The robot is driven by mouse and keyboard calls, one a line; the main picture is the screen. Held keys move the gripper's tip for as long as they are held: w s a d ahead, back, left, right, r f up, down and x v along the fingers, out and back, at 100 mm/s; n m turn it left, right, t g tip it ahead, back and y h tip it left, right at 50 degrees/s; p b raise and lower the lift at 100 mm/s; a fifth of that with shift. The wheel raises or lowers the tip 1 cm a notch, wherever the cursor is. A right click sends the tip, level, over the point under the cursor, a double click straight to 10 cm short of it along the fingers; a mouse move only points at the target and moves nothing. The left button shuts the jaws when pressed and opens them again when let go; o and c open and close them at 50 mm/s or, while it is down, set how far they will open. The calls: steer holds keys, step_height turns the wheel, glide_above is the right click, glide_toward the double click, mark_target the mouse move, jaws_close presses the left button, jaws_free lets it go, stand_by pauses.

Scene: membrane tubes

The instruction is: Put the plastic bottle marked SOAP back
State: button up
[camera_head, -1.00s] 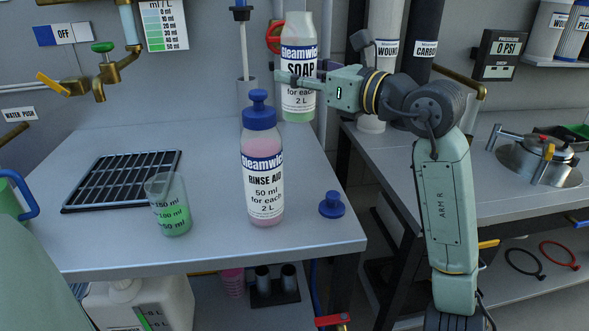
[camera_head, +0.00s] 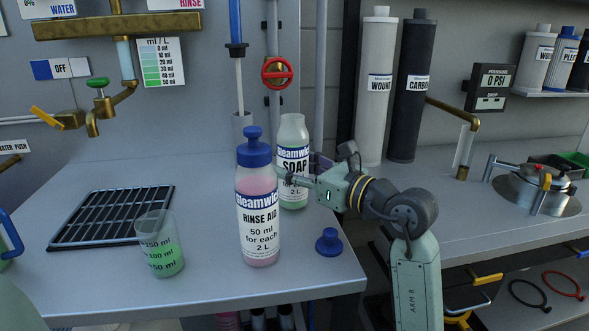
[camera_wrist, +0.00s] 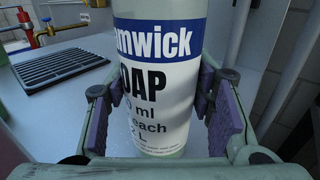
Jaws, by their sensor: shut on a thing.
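The SOAP bottle (camera_head: 292,137) is upright, with an open neck and pale green contents. It is at the back right of the left bench, behind and right of the RINSE AID bottle. My gripper (camera_head: 300,175) is shut on its lower half from the right. In the wrist view the SOAP bottle (camera_wrist: 158,90) fills the middle, between the purple pads of my gripper (camera_wrist: 160,105). Its base looks at or very close to the bench top; I cannot tell whether it touches. A loose blue cap (camera_head: 329,242) lies on the bench in front of my gripper.
The RINSE AID bottle (camera_head: 258,205) stands capped close by on the left. A beaker of green liquid (camera_head: 160,246) and a black drain grid (camera_head: 112,216) are farther left. A red valve (camera_head: 277,73) and pipes are behind. Bench room is free around the blue cap.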

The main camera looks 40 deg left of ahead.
steer(key=shift+f, duration=0.2)
steer(key=shift+f, duration=0.15)
steer(key=o, duration=1.5)
steer(key=shift+d, duration=0.1)
steer(key=d, duration=0.4)
steer(key=d+b, duration=0.1)
steer(key=d, duration=0.3)
steer(key=d+b, duration=0.1)
steer(key=d, duration=0.2)
steer(key=shift+s+d, duration=0.25)
steer(key=shift+d, duration=0.15)
